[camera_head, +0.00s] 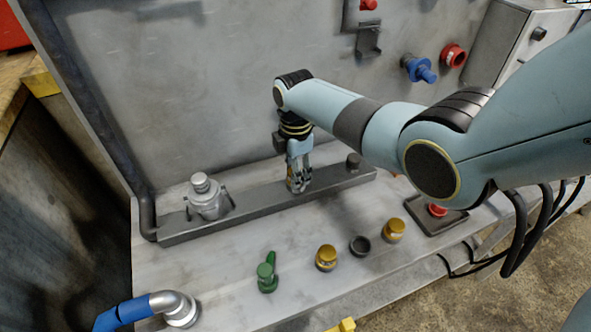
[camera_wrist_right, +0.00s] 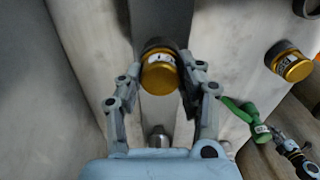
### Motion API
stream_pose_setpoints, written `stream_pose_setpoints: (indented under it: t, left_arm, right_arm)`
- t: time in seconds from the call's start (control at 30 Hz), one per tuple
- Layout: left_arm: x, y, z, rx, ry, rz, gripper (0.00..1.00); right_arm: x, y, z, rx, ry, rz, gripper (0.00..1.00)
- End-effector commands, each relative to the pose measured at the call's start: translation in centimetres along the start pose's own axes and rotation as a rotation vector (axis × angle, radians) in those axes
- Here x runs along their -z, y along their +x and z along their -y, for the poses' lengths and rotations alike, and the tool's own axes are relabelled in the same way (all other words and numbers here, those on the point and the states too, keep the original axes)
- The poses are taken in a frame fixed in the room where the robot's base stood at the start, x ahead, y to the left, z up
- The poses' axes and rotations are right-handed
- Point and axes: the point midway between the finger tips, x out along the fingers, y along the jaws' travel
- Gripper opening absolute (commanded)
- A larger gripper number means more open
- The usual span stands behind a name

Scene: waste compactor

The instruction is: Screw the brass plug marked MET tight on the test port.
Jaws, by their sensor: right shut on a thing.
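My right gripper (camera_head: 299,180) points down over the long grey rail (camera_head: 262,206) on the bench. In the wrist view its fingers (camera_wrist_right: 164,82) are closed on both sides of a brass plug (camera_wrist_right: 160,74). The plug has a pale band whose letters I cannot read, and a dark ring shows behind it. In the head view the fingers mostly hide this plug and what is under it, so I cannot tell how it sits on the port. At the wrist view's lower right, a jointed grey part looks like my left gripper (camera_wrist_right: 291,147); its jaws are unclear.
Along the bench front stand a green capped part (camera_head: 267,277), two brass caps (camera_head: 326,258) (camera_head: 393,230) and a dark ring (camera_head: 360,246). A grey valve-like fitting (camera_head: 205,197) is on the rail's left. A metal elbow with blue hose (camera_head: 172,305) lies front left. A red button (camera_head: 437,210) is at right.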

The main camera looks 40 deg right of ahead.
Motion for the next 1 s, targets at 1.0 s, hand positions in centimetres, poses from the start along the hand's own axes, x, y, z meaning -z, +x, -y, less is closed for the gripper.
stream_pose_setpoints:
  t: [1.0]
  left_arm:
    - [0.0, -0.01, 0.01, 0.0, 0.0, 0.0, 0.0]
  right_arm:
    - [-0.03, -0.01, -0.06, -0.001, 0.507, 0.0, 0.43]
